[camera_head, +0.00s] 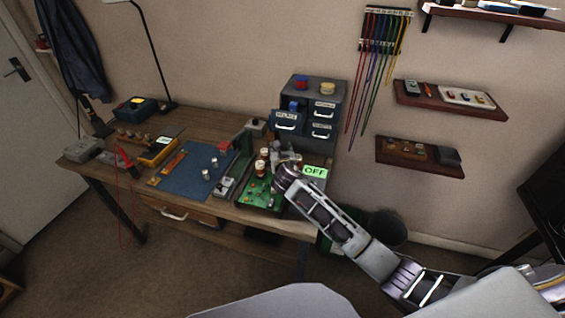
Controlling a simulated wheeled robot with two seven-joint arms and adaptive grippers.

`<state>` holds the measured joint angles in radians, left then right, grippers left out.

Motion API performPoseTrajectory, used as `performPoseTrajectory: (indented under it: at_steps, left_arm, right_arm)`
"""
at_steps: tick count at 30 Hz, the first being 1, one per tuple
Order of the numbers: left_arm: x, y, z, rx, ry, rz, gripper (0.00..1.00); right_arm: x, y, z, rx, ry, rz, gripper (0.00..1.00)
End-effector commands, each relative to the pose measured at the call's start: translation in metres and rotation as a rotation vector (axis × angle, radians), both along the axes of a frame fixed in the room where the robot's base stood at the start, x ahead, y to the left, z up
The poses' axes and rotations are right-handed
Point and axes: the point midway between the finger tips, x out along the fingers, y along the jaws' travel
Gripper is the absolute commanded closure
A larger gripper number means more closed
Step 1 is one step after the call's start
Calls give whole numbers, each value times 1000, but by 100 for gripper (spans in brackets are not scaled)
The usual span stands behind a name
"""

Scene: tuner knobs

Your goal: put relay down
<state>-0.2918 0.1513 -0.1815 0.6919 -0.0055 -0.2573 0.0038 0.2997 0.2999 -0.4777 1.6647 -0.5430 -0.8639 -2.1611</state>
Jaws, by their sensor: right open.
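My right arm reaches in from the lower right to the workbench. My right gripper (272,156) is open above the back part of the green circuit board (252,202), close to small brown and white cylindrical parts (260,167). I cannot tell which small part is the relay; it may be hidden by the gripper or too small to make out. I cannot tell whether the fingers touch anything. A green panel reading OFF (315,172) stands just right of the gripper. My left gripper is not in view.
The blue mat (185,175) holds small silver knobs and has bare room. A grey drawer cabinet (325,95) stands behind the gripper. A yellow multimeter (158,151), a grey box (83,149) and a lamp (152,40) are to the left. Shelves hang on the right wall.

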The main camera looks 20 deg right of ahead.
Motion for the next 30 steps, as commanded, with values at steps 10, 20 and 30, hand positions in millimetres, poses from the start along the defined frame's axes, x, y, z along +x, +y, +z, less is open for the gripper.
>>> performPoseTrajectory:
  at_steps: [10, 20, 30]
  left_arm:
    - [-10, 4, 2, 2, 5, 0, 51]
    - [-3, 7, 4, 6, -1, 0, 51]
    - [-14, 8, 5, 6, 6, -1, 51]
  right_arm:
    - [-33, 7, 9, -2, 2, 2, 53]
    - [-65, 14, 21, -2, 0, 2, 53]
    - [-97, 21, 31, -3, 1, 2, 53]
